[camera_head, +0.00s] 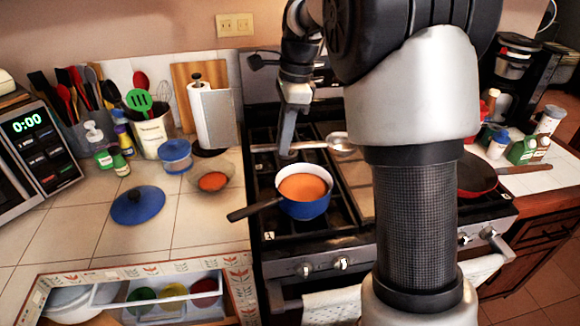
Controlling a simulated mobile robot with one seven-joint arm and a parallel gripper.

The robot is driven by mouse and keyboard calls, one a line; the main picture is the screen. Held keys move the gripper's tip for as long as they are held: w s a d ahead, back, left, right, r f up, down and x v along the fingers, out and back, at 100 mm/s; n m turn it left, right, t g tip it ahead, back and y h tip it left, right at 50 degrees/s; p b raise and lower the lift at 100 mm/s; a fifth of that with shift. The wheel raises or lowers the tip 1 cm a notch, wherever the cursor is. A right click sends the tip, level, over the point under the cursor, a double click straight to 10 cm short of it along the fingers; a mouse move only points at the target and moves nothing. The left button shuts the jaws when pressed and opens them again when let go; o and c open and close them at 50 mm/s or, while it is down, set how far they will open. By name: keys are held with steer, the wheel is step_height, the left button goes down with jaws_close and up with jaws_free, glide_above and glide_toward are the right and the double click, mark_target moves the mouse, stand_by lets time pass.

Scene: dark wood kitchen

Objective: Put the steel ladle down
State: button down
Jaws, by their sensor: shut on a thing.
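My gripper (288,148) is shut on the handle of the steel ladle (341,142). The ladle lies about level across the picture, its handle end to the left and its bowl to the right, partly beside my arm. It appears above the rear part of the stove (352,264). A blue pot (307,208) with orange contents stands on a front left burner, nearer than the ladle. I cannot tell how high the ladle is above the stove.
A glass bowl (229,172) with something orange, a blue lid (138,205) and a blue-lidded container (176,155) stand on the left counter. The pot's dark handle (250,209) juts over the counter edge. An open drawer (110,293) sticks out below. Bare tiles lie around the lid.

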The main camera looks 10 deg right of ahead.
steer(key=shift+f+b, duration=0.35)
steer(key=shift+f, duration=2.6)
steer(key=shift+f, duration=0.6)
steer(key=c, duration=1.7)
jaws_free()
steer(key=shift+o, duration=0.2)
steer(key=shift+r, duration=0.1)
